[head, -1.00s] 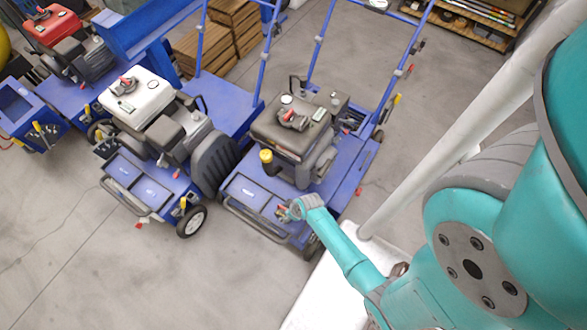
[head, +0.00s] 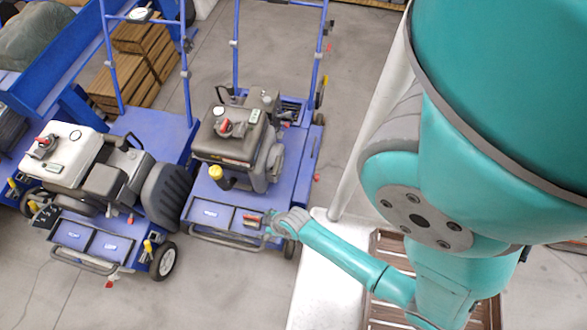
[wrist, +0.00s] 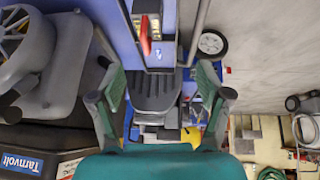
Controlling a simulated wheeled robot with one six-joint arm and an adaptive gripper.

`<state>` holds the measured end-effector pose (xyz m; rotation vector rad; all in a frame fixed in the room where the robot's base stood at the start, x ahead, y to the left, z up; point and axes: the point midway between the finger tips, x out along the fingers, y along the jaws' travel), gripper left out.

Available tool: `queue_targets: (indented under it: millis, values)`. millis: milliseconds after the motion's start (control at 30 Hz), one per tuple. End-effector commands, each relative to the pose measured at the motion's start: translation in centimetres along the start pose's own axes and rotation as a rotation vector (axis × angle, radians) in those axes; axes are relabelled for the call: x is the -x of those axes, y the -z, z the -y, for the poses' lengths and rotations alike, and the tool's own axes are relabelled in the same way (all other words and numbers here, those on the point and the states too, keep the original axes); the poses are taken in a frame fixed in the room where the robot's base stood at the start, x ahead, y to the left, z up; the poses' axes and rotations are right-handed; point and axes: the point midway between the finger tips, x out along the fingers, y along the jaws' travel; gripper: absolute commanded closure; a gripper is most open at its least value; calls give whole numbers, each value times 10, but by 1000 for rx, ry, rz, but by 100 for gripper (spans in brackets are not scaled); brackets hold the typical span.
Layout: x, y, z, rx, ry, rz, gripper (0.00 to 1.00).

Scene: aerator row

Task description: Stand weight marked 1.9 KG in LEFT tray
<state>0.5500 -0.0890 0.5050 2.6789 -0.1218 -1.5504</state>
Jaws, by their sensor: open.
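A blue aerator with a dark engine (head: 228,138) stands in the middle of the head view. Two shallow trays sit side by side on its front deck. The left tray (head: 210,213) shows a small pale label and looks empty. The right tray (head: 240,228) holds small reddish items (head: 252,217); I cannot read any marking on them. My gripper (head: 268,223) is beside the right tray's right end. In the wrist view my gripper (wrist: 160,105) has its fingers spread with nothing held between them. I cannot make out a weight marked 1.9 KG.
A second aerator with a white engine (head: 62,155) and two labelled front trays stands close on the left. A pale post (head: 365,150) rises near my arm. Wooden slats (head: 385,245) lie beneath it. Bare floor (head: 215,290) lies in front.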

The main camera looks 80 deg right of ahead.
Motion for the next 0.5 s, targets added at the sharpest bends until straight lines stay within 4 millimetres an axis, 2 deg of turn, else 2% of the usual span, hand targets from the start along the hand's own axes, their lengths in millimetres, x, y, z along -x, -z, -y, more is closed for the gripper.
queue_targets:
  millis: [33,233,367,500]
  values:
    - [20,-6,10,5,-13,-35,23]
    - [101,-4,31,1,-58,-208,23]
    - [162,5,40,-4,-62,-330,23]
    - [232,22,46,-9,-42,-468,23]
